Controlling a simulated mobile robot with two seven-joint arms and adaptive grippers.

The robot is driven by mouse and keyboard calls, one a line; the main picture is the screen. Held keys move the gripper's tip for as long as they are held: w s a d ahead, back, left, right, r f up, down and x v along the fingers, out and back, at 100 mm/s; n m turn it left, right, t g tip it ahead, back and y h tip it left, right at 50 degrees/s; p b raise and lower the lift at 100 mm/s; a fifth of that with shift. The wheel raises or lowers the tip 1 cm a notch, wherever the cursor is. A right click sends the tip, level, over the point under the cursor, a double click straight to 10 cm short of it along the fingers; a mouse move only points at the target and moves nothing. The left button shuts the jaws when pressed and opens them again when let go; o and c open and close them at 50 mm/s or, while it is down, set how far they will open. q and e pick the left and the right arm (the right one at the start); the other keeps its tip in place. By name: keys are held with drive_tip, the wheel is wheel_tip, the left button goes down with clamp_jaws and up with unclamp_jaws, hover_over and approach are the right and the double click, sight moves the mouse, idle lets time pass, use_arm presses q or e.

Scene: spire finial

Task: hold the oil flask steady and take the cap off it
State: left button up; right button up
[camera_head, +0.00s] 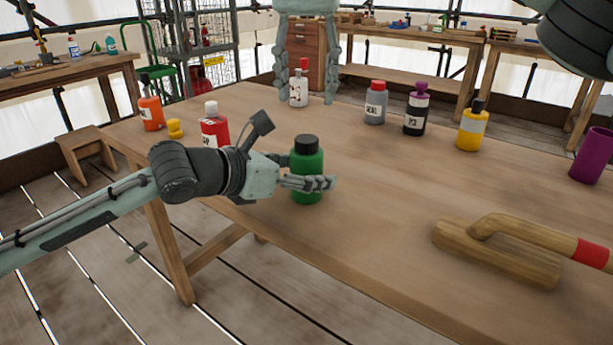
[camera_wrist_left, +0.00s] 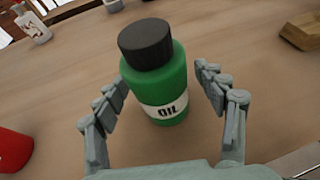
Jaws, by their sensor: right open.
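The oil flask (camera_head: 308,190) is a green bottle with a black cap (camera_head: 306,141), upright on the table. In the left wrist view its white label reads OIL (camera_wrist_left: 168,108) and the cap (camera_wrist_left: 146,42) is on its top. My left gripper (camera_head: 310,183) is around the flask's body, one finger on each side. In the left wrist view a clear gap shows between the flask and the right finger, so it is open. My right gripper (camera_head: 306,85) is open, pointing down, beyond the flask and higher up in the picture.
A white bottle with a red cap (camera_head: 298,90) shows between my right fingers; its depth is unclear. A red bottle (camera_head: 214,130) stands left of the flask. Grey, purple-capped and yellow (camera_head: 472,128) bottles stand farther right.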

sight(306, 138)
use_arm(q)
clamp_jaws()
use_arm(e)
drive_tip(key=m, duration=0.6)
drive_tip(key=shift+m, duration=0.3)
drive_tip(key=m, duration=1.9)
drive_tip(key=shift+m, duration=0.4)
drive_tip(key=m, duration=1.8)
drive_tip(key=shift+f+m, duration=0.4)
drive_tip(key=shift+f, duration=3.6)
